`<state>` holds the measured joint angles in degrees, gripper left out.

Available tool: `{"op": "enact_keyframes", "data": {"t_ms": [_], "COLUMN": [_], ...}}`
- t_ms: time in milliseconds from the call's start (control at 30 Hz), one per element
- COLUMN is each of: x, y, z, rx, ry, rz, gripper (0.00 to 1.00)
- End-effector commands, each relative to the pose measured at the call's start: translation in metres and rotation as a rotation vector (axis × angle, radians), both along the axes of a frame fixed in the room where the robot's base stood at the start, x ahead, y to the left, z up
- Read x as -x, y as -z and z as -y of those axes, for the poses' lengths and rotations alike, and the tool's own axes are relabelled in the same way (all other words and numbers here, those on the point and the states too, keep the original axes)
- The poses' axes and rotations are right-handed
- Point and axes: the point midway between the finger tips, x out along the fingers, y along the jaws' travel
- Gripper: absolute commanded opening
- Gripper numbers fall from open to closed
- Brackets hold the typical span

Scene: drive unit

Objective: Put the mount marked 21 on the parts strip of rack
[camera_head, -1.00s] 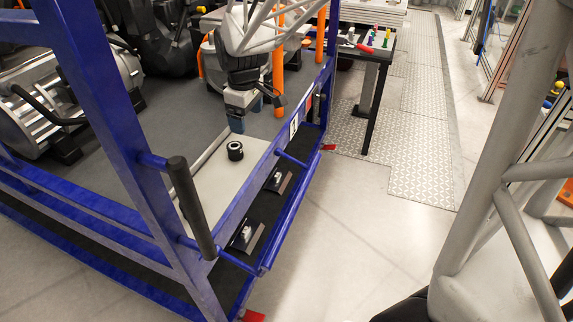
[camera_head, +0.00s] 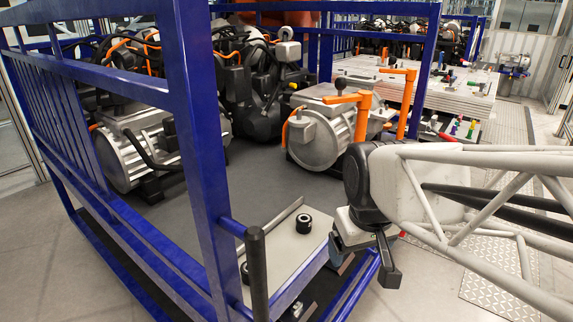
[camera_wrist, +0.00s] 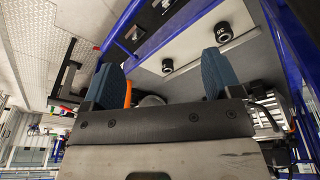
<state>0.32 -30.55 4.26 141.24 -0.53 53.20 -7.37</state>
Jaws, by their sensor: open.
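Two short black cylindrical mounts are on the pale strip (camera_head: 283,247) along the rack's edge. One mount (camera_head: 304,223), with a white ring on top, stands near the strip's far end; the other mount (camera_head: 245,272) is at the near end, partly behind a post. The wrist view shows a mount with a white mark (camera_wrist: 223,32) and a second mount (camera_wrist: 167,65). I cannot read a 21 on either. My gripper (camera_wrist: 160,82) is open and empty, with blue-grey fingers apart. In the head view my gripper (camera_head: 340,245) is beside the strip's right end, its fingertips mostly hidden.
Blue rack posts (camera_head: 195,120) and rails surround the strip. A black upright handle (camera_head: 257,275) stands in front. White-marked parts on dark plates (camera_wrist: 135,33) sit on a lower shelf. Large motors (camera_head: 325,130) and orange handles (camera_head: 362,105) stand behind.

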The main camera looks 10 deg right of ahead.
Motion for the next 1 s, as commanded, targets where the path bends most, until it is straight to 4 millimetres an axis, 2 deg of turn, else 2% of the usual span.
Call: {"op": "enact_keyframes", "data": {"t_ms": [100, 300, 1000], "x": [0.023, 0.045, 0.050], "y": [0.002, 0.006, 0.008], "z": [0.000, 0.001, 0.001], "rx": [-0.012, -0.027, -0.031], "ry": [0.061, 0.128, 0.145], "rz": [0.014, 0.025, 0.026], "gripper": [0.84, 0.84, 0.84]}}
